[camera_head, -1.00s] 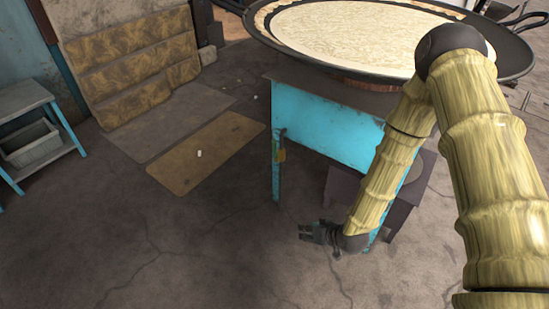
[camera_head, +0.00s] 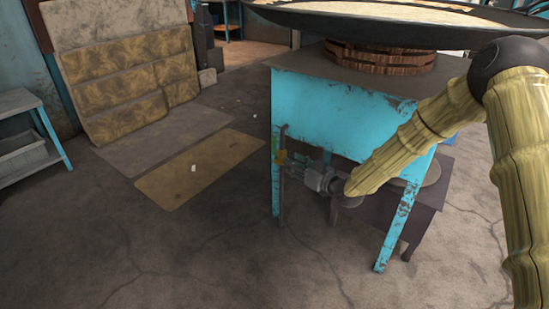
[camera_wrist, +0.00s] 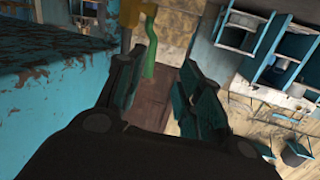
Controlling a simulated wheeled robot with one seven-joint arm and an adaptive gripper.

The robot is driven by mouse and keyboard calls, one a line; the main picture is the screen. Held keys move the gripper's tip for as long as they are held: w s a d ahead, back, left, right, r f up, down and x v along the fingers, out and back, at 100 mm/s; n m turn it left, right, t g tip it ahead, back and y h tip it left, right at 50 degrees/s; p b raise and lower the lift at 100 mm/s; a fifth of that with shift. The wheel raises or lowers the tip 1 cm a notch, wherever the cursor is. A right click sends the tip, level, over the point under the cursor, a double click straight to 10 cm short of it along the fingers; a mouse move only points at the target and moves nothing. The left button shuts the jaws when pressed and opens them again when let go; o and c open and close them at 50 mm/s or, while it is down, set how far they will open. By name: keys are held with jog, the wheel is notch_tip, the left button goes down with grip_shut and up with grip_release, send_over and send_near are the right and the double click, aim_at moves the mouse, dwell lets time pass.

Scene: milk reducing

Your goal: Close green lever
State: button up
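The green lever (camera_wrist: 149,58) hangs from a yellow fitting (camera_wrist: 131,12) beside the blue stand in the wrist view. In the head view the lever is a tiny green and orange patch (camera_head: 282,157) by the stand's front left leg. My gripper (camera_wrist: 163,68) is open, with its dark fingers apart. In the wrist view the lever shows in the gap between the fingertips, nearer the left finger; I cannot tell if they touch. In the head view my gripper (camera_head: 297,166) is close to the fitting, just right of the leg.
The blue stand (camera_head: 325,108) carries a large pan (camera_head: 400,22) on a wooden ring. A dark low table (camera_head: 425,195) stands behind my forearm. Mats lie on the floor to the left, with open floor in front.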

aim_at(274, 151)
jog(key=shift+n+t+y, duration=0.3)
jog(key=shift+n+y, duration=0.3)
jog(key=shift+w+d+r+b+x, duration=0.25)
jog(key=shift+b+x, duration=0.9)
jog(key=shift+x, duration=0.95)
jog(key=shift+w+d+r+b+x, duration=0.15)
jog(key=shift+r+b+x, duration=0.2)
jog(key=shift+b+x, duration=1.25)
jog(key=shift+w+d+r+b+x, duration=0.25)
jog(key=shift+b+x, duration=0.4)
jog(key=shift+x, duration=1.95)
jog(key=shift+s, duration=0.15)
jog(key=shift+c, duration=0.3)
grip_shut()
